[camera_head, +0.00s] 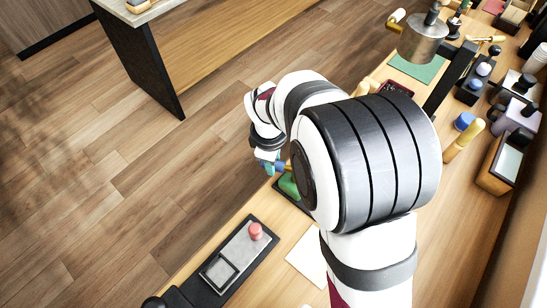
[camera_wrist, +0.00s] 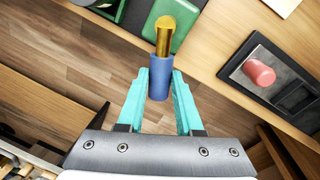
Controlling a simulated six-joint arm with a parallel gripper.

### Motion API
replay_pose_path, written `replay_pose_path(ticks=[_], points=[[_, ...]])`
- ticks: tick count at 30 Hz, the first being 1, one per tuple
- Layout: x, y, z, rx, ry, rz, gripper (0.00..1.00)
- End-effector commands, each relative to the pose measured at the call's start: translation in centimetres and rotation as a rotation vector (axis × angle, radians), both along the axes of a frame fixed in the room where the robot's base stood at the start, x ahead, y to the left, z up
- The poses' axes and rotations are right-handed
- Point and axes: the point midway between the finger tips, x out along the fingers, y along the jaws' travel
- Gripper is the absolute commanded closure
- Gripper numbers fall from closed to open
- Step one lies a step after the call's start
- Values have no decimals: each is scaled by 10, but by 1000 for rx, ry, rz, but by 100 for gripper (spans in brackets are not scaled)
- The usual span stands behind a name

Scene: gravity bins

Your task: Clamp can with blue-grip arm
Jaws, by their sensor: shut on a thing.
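My gripper (camera_wrist: 160,72) has its teal fingers shut around a blue grip (camera_wrist: 158,88). The grip sits on the end of a brass arm (camera_wrist: 165,36), which extends toward a green part (camera_wrist: 184,14) at the top of the wrist view. In the head view my gripper (camera_head: 269,164) is beside the green part (camera_head: 289,186), near the bench's left edge. My own arm hides much of this station. No thing can be told for sure as the can.
A pink-red cylinder (camera_wrist: 259,73) stands on a grey and black plate (camera_head: 229,262) on the bench. A metal cylinder with brass handles (camera_head: 422,42) and several small fixtures stand farther along. Open wooden floor (camera_head: 120,200) lies left of the bench.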

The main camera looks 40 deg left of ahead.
Motion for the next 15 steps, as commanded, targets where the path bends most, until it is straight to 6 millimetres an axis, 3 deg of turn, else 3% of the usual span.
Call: replay_pose_path(ticks=[15], points=[[-19, -14, 1, 2, -2, 418, 100]])
